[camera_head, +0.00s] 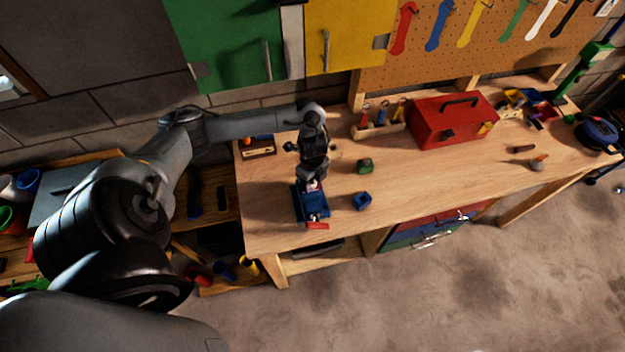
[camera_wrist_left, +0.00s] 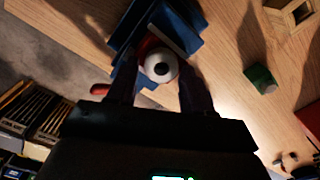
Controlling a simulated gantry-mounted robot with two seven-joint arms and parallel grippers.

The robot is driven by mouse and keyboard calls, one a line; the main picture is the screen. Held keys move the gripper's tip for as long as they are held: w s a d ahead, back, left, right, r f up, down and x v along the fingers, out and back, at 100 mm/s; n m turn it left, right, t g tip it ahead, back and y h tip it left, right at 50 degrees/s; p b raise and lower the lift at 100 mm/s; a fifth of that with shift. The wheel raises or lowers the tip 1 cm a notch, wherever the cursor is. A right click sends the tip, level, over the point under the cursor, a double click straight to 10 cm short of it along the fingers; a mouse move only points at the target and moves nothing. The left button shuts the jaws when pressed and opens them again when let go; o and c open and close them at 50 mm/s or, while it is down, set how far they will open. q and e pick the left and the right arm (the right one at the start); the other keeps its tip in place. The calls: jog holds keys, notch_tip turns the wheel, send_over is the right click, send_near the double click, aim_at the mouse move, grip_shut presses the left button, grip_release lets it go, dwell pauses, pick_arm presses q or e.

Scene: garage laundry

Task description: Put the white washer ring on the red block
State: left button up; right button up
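The white washer ring (camera_wrist_left: 160,66), with a dark centre hole, sits between the fingers of my left gripper (camera_wrist_left: 158,78). Both fingers appear to touch its sides, so the gripper looks shut on it. Red surface (camera_wrist_left: 148,44), seemingly the red block, shows just behind the ring, by a blue vise-like fixture (camera_wrist_left: 176,27). Whether ring and block touch is unclear. In the head view, my left gripper (camera_head: 313,180) points down over the blue fixture (camera_head: 312,208) near the bench's left front, with only a small pale bit of the ring visible. My right gripper is out of view.
A red handle (camera_head: 317,226) sticks out at the fixture's front. A small blue piece (camera_head: 362,202) and a green piece (camera_head: 365,166) stand to its right. A red toolbox (camera_head: 452,120) and a wooden tool rack (camera_head: 378,130) stand behind.

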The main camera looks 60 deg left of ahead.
pick_arm(q)
jog(key=shift+o, duration=0.5)
jog(key=shift+r, duration=0.1)
